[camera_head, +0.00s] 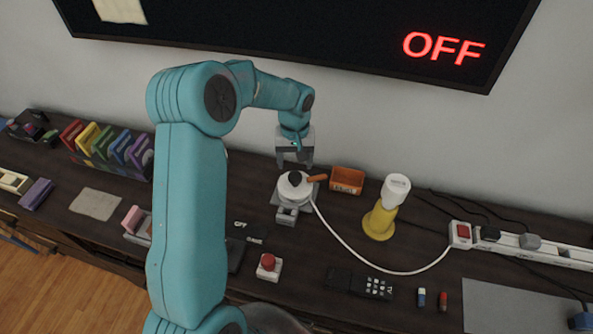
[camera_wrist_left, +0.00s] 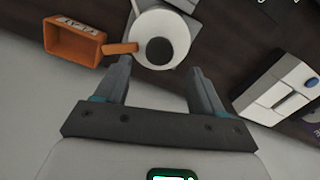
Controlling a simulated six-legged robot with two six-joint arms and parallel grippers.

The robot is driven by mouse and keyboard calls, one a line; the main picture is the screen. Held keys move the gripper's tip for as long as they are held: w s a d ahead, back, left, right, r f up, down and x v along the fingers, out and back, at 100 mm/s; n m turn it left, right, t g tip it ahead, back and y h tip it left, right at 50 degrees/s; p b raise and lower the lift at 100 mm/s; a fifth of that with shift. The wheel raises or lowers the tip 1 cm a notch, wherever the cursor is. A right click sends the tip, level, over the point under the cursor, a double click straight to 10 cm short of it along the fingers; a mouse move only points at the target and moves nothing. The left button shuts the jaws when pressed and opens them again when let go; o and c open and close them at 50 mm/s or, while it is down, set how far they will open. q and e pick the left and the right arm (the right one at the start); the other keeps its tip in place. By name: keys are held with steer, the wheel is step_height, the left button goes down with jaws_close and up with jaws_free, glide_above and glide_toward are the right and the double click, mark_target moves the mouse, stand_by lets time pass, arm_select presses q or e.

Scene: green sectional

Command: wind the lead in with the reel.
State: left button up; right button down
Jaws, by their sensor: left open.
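The reel (camera_head: 287,192) is a white drum with a dark hub on a grey mount, standing on the dark desk. Its orange-brown crank handle (camera_head: 317,179) points right. In the left wrist view the drum (camera_wrist_left: 177,22) and the handle (camera_wrist_left: 121,49) show just beyond the fingertips. The white lead (camera_head: 365,260) runs from the reel in a slack curve across the desk to the power strip. My left gripper (camera_head: 295,164) is open and empty, pointing down just behind and above the reel. The handle appears outside its fingers. My right gripper is not in view.
An orange bin (camera_head: 347,180) stands right of the reel, with a yellow-and-white lamp-like object (camera_head: 385,208) further right. A red button box (camera_head: 269,267) is in front. The power strip (camera_head: 541,250) lies at right. A screen (camera_head: 300,30) reading OFF hangs above.

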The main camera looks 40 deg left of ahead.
mark_target(295, 177)
arm_select(q)
steer(key=f, duration=0.5)
steer(key=shift+s+d, duration=0.15)
steer(key=shift+s, duration=0.05)
steer(key=shift+w+f, duration=0.15)
steer(key=shift+f, duration=0.2)
steer(key=shift+s+r, duration=0.15)
steer(key=shift+s, duration=0.05)
steer(key=shift+w, duration=0.1)
jaws_close()
